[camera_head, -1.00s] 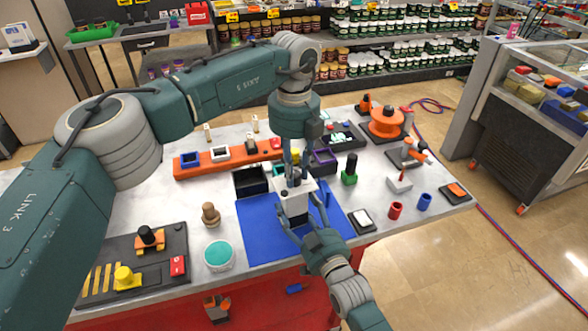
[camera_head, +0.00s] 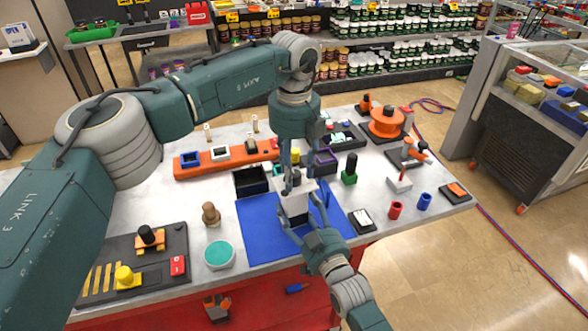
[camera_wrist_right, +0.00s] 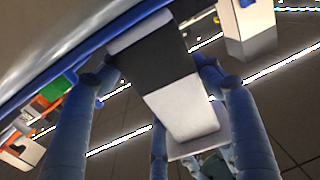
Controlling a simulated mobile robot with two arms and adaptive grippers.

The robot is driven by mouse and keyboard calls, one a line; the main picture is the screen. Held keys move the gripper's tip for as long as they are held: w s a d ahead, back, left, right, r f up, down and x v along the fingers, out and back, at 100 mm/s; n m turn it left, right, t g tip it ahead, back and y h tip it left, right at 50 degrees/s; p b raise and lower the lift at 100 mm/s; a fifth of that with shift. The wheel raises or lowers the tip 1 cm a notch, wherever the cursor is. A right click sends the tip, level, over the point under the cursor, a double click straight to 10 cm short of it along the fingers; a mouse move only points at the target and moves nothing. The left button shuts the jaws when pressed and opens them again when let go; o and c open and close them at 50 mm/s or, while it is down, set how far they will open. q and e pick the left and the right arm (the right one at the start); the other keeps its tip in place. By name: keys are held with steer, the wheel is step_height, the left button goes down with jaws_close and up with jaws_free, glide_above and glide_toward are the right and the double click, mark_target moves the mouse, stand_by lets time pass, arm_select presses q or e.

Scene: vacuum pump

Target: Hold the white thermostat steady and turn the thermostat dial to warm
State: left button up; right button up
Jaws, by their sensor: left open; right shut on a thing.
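The white thermostat (camera_head: 295,205), a small white block with a dark section, is over the blue mat (camera_head: 258,228) on the table. My right gripper (camera_head: 296,216) reaches it from the front and is shut on it. In the right wrist view the thermostat (camera_wrist_right: 183,108) shows white and dark bands between the fingers of my right gripper (camera_wrist_right: 155,75). My left gripper (camera_head: 294,182) points down from above, open, with its fingertips at the thermostat's top. The dial is hidden behind these fingers, so its setting and any contact cannot be told.
A black open box (camera_head: 250,182) and a green block with a black knob (camera_head: 349,172) stand close behind the mat. A teal-topped round tub (camera_head: 219,254) and a brown peg (camera_head: 210,214) are to the left. A white-faced switch (camera_head: 361,219) is to the right.

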mark_target(294, 174)
arm_select(q)
steer(key=shift+r, duration=0.1)
step_height(294, 174, up, 12)
stand_by(0.4)
arm_select(e)
steer(key=o, duration=1.4)
